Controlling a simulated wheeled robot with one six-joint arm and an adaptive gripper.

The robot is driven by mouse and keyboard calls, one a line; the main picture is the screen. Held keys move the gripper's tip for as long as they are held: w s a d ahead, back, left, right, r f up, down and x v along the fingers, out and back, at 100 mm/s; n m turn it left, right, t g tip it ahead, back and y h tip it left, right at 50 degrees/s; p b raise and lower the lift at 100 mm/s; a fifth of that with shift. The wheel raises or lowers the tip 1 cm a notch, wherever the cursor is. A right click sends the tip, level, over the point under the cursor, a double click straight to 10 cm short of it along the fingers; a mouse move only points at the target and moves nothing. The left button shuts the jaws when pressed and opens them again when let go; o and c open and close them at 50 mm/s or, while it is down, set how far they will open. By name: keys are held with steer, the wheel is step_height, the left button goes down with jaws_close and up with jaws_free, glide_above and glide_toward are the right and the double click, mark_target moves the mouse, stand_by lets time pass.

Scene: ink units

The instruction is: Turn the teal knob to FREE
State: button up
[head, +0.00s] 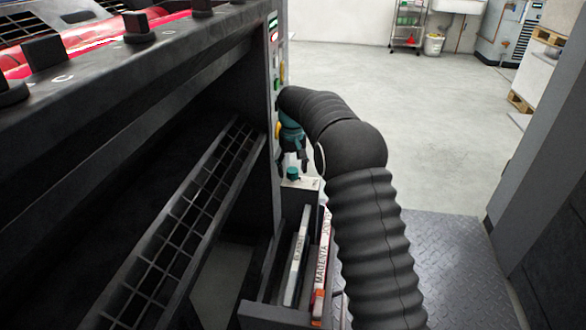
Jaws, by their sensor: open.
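The teal knob (293,175) is small and stands on the pale top of a narrow unit (309,184), just right of the dark press frame. My gripper (293,163) points down from the end of my black sleeved arm, close above the knob. Its dark fingers are spread and nothing shows between them. I cannot tell whether the fingertips touch the knob or reach beside it. The knob's pointer and any FREE marking are too small to read.
An open drawer (262,315) below holds a grey-white upright plate (297,258) and a red-and-white one marked MAGENTA (321,265). The press side wall with coloured buttons (275,75) is close left of my gripper. A grey cabinet (545,150) bounds the right; open floor lies behind.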

steer(key=c, duration=1.1)
steer(key=shift+c, duration=0.2)
steer(key=shift+r, duration=0.1)
steer(key=m+p, duration=0.2)
steer(key=p, duration=0.1)
steer(key=shift+r+m, duration=0.1)
steer(key=shift+m, duration=0.3)
steer(key=shift+m+p, duration=1.25)
steer(key=shift+m, duration=0.95)
steer(key=shift+f, duration=0.2)
